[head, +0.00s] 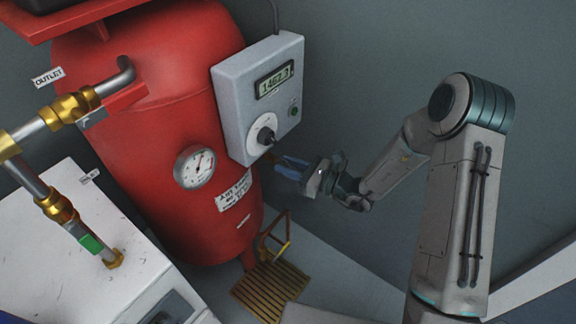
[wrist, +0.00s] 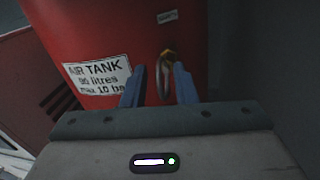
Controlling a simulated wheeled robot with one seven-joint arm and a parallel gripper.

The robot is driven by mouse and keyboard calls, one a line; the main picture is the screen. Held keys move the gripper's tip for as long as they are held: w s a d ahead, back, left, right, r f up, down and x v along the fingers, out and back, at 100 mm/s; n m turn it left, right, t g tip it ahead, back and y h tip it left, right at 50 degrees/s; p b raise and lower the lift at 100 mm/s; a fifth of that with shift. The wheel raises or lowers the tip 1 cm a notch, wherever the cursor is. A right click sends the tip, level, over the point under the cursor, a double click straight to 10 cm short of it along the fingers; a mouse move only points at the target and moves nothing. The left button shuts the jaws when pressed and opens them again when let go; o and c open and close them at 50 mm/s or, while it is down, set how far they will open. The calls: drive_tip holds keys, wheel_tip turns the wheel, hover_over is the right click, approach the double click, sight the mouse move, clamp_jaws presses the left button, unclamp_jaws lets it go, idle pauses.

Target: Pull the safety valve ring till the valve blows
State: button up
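The safety valve (wrist: 169,55) is a small brass fitting on the side of the red air tank (wrist: 105,25). Its pull ring (wrist: 162,82) hangs below it as a thin metal loop, seen nearly edge-on in the wrist view. My gripper (wrist: 160,68) is open, with one blue finger on each side of the ring. The ring is closer to the right finger; I cannot tell whether they touch. In the head view my gripper (head: 279,165) is at the tank's right side, below the grey control box (head: 236,100). The ring cannot be made out there.
The control box has a display (head: 275,80) reading about 1462 and a round knob (head: 265,135) just above my gripper. A pressure gauge (head: 195,167) is on the tank front. Free room lies right of the tank.

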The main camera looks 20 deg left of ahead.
clamp_jaws()
drive_tip(key=shift+s+d, duration=0.1)
drive_tip(key=shift+d+p, duration=0.2)
drive_tip(key=shift+p, duration=0.15)
drive_tip(key=shift+s, duration=0.1)
drive_tip(key=shift+o, duration=0.4)
unclamp_jaws()
